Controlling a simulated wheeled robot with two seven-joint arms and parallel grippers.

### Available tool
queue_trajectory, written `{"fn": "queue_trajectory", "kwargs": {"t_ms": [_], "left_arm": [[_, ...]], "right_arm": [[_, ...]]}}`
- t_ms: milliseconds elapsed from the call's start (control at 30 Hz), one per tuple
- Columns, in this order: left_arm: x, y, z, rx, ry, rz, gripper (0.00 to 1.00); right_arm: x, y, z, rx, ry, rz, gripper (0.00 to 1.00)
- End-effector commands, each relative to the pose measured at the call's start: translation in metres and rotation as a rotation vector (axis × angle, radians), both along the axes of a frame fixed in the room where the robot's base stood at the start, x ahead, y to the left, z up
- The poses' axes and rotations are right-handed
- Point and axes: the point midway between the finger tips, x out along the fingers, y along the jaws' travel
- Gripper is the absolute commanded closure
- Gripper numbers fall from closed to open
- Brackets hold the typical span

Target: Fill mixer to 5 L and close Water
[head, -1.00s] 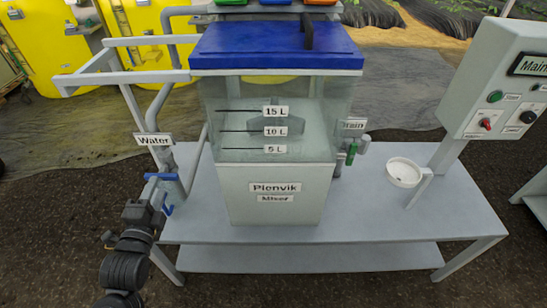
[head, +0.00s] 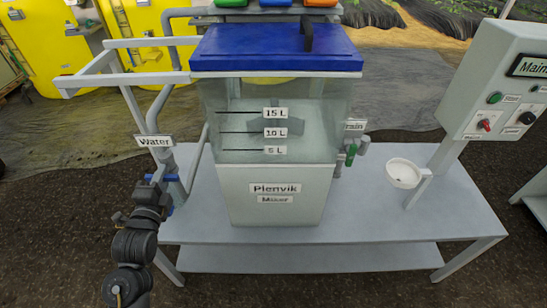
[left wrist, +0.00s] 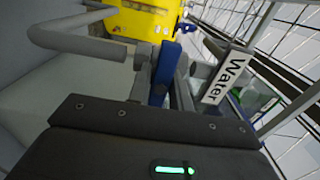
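The mixer (head: 275,195) is a clear-walled tank with a blue lid (head: 275,48) and 15 L, 10 L and 5 L marks (head: 275,150). I cannot make out a clear water level in it. The Water valve's blue handle (head: 165,177) is below the Water label (head: 154,141), left of the tank. My left gripper (head: 155,186) is right at this handle, partly hiding it. In the left wrist view the blue handle (left wrist: 165,72) shows between the grey fingers; whether they grip it is unclear. My right gripper is not in view.
A green-handled drain valve (head: 351,155) is on the tank's right. Grey pipes and a frame rise behind the Water valve.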

Motion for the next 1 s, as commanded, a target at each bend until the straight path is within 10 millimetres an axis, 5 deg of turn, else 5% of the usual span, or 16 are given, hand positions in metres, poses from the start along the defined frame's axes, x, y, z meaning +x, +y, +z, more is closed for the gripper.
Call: {"fn": "queue_trajectory", "kwargs": {"t_ms": [133,600,1000], "left_arm": [[0.000,0.000,0.000,0.000,0.000,0.000,0.99],[0.000,0.000,0.002,-0.030,0.001,0.000,1.00],[0.000,-0.001,0.006,-0.705,0.005,0.001,1.00]], "right_arm": [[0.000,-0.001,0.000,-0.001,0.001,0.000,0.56],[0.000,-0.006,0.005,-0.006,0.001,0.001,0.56],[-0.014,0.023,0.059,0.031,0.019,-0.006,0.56]]}}
